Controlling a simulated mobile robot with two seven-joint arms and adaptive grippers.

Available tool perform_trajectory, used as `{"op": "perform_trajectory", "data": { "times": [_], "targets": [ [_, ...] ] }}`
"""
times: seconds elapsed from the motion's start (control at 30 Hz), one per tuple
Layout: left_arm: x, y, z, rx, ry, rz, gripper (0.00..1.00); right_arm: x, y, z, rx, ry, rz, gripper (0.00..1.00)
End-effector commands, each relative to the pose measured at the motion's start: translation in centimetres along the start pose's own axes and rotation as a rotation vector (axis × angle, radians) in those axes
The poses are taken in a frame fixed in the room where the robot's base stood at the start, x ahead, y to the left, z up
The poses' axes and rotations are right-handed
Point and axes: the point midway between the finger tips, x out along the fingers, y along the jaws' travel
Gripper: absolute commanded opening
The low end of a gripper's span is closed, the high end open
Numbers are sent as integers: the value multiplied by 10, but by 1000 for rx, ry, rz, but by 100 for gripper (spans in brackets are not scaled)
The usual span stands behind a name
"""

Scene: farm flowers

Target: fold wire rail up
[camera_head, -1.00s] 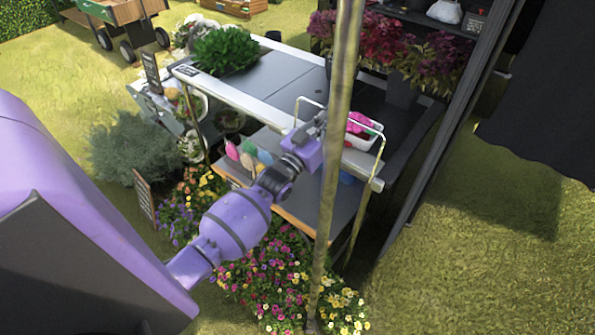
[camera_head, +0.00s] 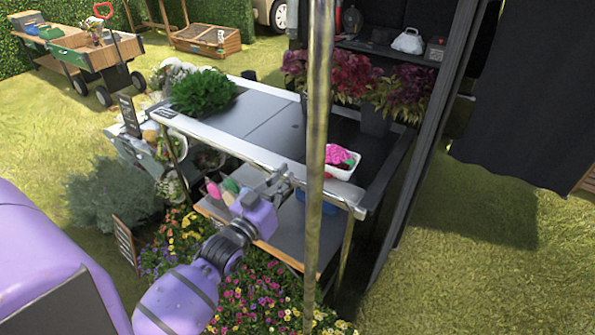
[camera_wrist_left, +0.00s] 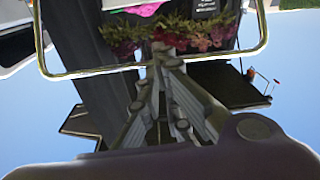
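The wire rail (camera_wrist_left: 95,72) is a thin, pale metal loop. In the left wrist view, which appears upside down, its bar crosses at my left gripper's fingertips, and its two sides run to the top edge. In the head view I cannot make out the rail at the table's front edge. My left gripper (camera_head: 277,180) is at that front edge, just left of the foreground pole. Its fingers (camera_wrist_left: 160,58) overlap the rail's bar in the wrist view. I cannot tell whether they are closed on it. My right gripper is not in view.
A dark table (camera_head: 262,112) carries a green plant (camera_head: 203,91) and a white tub with pink contents (camera_head: 341,160). A thick pole (camera_head: 317,150) stands in front. Flowers (camera_head: 265,290) grow below the lower shelf. Open grass (camera_head: 480,260) lies to the right.

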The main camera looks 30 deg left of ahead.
Motion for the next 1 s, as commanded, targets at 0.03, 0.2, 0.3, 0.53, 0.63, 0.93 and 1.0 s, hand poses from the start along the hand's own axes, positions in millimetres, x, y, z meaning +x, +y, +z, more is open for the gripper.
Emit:
{"op": "perform_trajectory", "data": {
  "times": [0.03,0.2,0.3,0.53,0.63,0.93,1.0],
  "targets": [
    [-3,-7,-56,-101,154,9,26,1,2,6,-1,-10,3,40],
    [-12,-16,-27,-704,20,-32,26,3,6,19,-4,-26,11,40],
    [-16,-11,-16,-1032,-50,-53,26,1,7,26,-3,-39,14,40],
    [-19,0,0,-1438,-147,-98,26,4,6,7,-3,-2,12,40],
    [-14,1,2,-1473,-151,-103,26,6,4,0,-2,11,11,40],
    [30,1,10,-1471,-150,-103,26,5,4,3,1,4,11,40],
    [40,1,12,-1470,-150,-103,26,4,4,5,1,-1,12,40]
  ]
}}
